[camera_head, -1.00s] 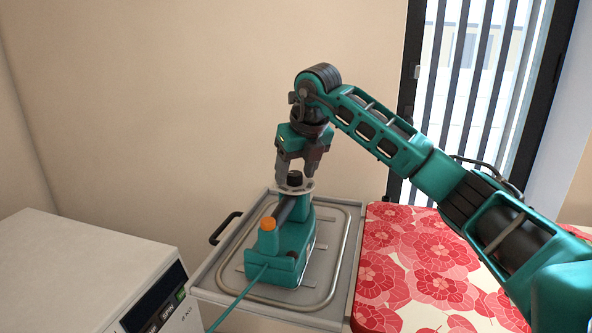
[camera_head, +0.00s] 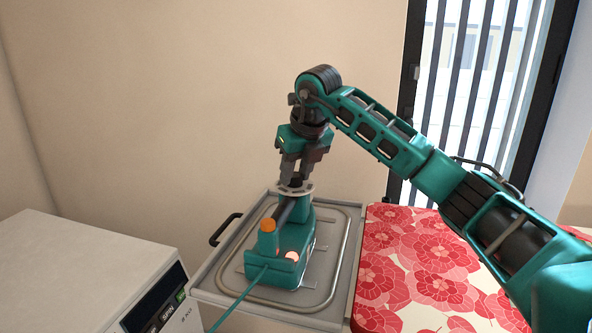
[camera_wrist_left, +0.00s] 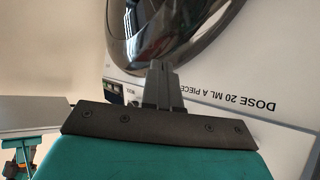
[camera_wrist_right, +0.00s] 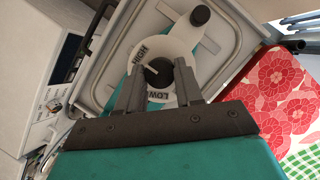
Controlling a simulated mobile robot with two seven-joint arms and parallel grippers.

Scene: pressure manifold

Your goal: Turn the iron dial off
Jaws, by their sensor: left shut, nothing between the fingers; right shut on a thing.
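The teal iron (camera_head: 290,262) stands on a grey tray, with an orange-topped knob (camera_head: 268,224) and a lit pale spot (camera_head: 292,256). Its dial has a white ring (camera_head: 307,189) at the top; the ring (camera_wrist_right: 148,48) reads HIGH and LOW in the right wrist view. A dark knob with a pale pointer line sits in its middle, partly hidden by the fingers. My right gripper (camera_head: 293,180) points down and is shut on that knob; its fingers flank it in the right wrist view (camera_wrist_right: 158,72). My left gripper (camera_wrist_left: 157,68) is shut and empty.
The grey tray (camera_head: 338,262) has a raised rail and a black handle (camera_head: 225,228). A red flowered surface (camera_head: 420,265) lies to its right. A white appliance (camera_head: 85,265) stands at left. My left gripper is close to a white panel with a dark round door (camera_wrist_left: 190,30).

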